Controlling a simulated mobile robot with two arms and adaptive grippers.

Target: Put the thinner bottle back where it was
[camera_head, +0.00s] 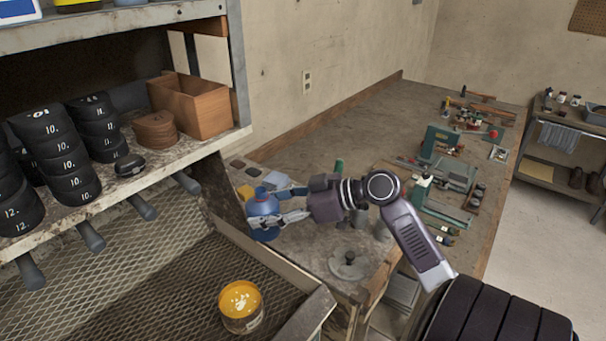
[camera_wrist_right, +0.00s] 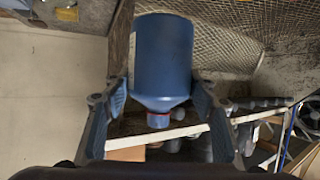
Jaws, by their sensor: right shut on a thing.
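The thinner bottle, a blue bottle with a rounded shoulder (camera_head: 263,205), is at the left end of the workbench in the head view. My right gripper (camera_head: 278,206) reaches it from the right and is shut on its sides, one finger on each side. In the right wrist view the blue bottle (camera_wrist_right: 164,62) sits between the two fingers of the right gripper (camera_wrist_right: 160,100), its red-ringed cap towards the picture's bottom. Whether its base touches the bench I cannot tell. My left gripper is not in view.
The workbench (camera_head: 320,130) has small yellow and grey items behind the bottle and a round metal lid (camera_head: 348,264) in front. A mesh-floored tray (camera_head: 170,270) holds a yellow can (camera_head: 241,306). A shelf (camera_head: 135,190) with black soles and a wooden box (camera_head: 190,105) stands left.

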